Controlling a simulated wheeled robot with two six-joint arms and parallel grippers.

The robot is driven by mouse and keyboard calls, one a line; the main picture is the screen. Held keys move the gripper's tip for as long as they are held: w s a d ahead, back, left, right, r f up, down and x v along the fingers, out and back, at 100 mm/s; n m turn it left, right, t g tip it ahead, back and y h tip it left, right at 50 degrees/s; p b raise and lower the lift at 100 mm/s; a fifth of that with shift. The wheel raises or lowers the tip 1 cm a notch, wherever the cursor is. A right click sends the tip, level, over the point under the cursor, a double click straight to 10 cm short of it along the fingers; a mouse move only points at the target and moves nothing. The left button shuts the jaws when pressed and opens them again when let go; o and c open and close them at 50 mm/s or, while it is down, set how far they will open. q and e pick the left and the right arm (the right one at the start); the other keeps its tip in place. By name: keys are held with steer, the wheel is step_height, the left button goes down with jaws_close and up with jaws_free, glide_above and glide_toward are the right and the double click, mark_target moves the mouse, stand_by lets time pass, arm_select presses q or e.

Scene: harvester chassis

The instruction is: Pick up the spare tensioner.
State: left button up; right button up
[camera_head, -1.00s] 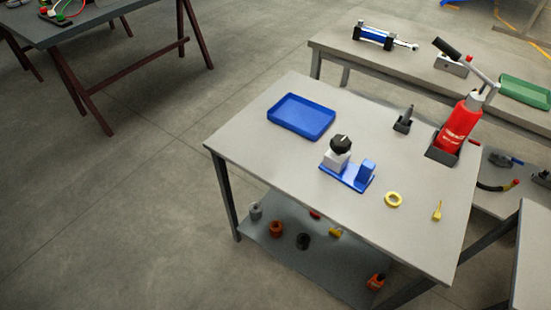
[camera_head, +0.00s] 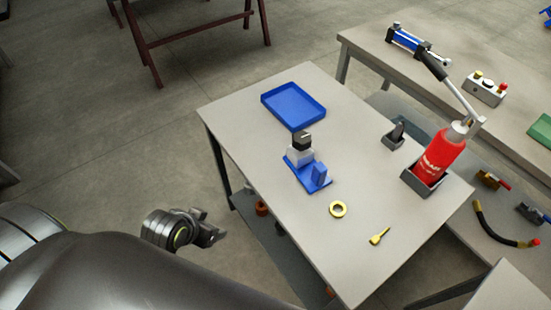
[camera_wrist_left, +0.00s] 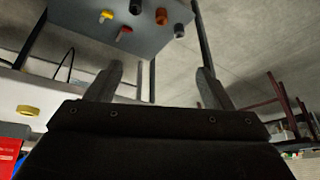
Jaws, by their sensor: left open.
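I cannot tell for certain which part is the spare tensioner. A blue plate (camera_head: 301,183) on the grey table carries a white block with a black knob (camera_head: 302,140) and a small blue upright block (camera_head: 318,174). My left gripper (camera_head: 210,229) hangs beside the table's left edge, below the tabletop and apart from these parts. Its two fingers stand apart and empty in the left wrist view (camera_wrist_left: 157,88). That view, turned over, shows the lower shelf (camera_wrist_left: 85,28) with small yellow, red, black and orange-brown parts. My right gripper is not in view.
On the table (camera_head: 240,130) are a blue tray (camera_head: 293,105), a yellow ring (camera_head: 338,209), a yellow pin (camera_head: 379,236), a black holder (camera_head: 393,138) and a red bottle (camera_head: 441,157). A bench (camera_head: 400,60) stands behind. The table's front middle is clear.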

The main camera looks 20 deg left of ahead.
mark_target(296, 141)
arm_select(q)
steer(key=w+d+r+m+t+h, duration=0.2)
steer(key=w+d+r+t+h, duration=0.15)
steer(key=w+r, duration=0.4)
steer(key=w+d+r+m+t+h, duration=0.25)
steer(key=w+d+r, duration=0.25)
steer(key=w, duration=0.5)
steer(key=shift+t, duration=0.4)
steer(key=p+x, duration=0.2)
steer(key=x, duration=0.8)
steer(key=shift+w+d, duration=0.2)
steer(key=shift+w+d+f, duration=0.2)
steer(key=shift+w, duration=0.2)
steer(key=shift+w+d+f+p, duration=0.3)
steer(key=shift+w+d, duration=0.05)
steer(key=shift+w, duration=0.2)
steer(key=shift+f+x, duration=0.2)
steer(key=shift+x, duration=1.7)
steer(key=shift+s, duration=0.1)
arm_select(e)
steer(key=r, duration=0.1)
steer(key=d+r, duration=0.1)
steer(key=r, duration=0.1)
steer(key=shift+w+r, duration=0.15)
arm_select(q)
steer(key=shift+c, duration=0.2)
